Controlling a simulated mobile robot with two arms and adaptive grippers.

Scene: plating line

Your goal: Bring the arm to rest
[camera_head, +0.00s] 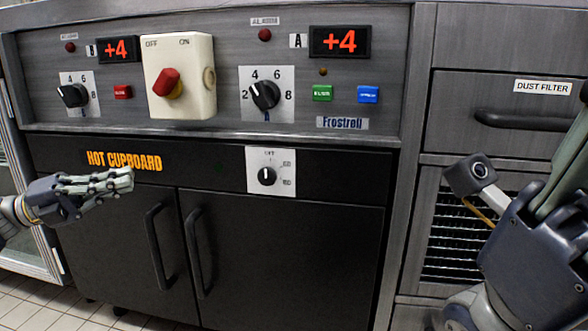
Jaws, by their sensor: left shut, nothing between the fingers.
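My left gripper (128,179) comes in from the left and is shut with nothing in it. Its pale fingers point right, in front of the hot cupboard just below the orange "HOT CUPBOARD" lettering. I cannot tell whether it touches the front. My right gripper (568,160) is large and close at the right edge, its fingers pointing up and partly cut off by the frame. Whether it is open or shut does not show.
A control panel holds a red rotary switch (167,82), black dials (265,95) and two "+4" displays (340,41). Below are cupboard doors with handles (195,253) and a small dial (267,176). A dust filter drawer handle (522,121) and vent grille (458,238) are at right.

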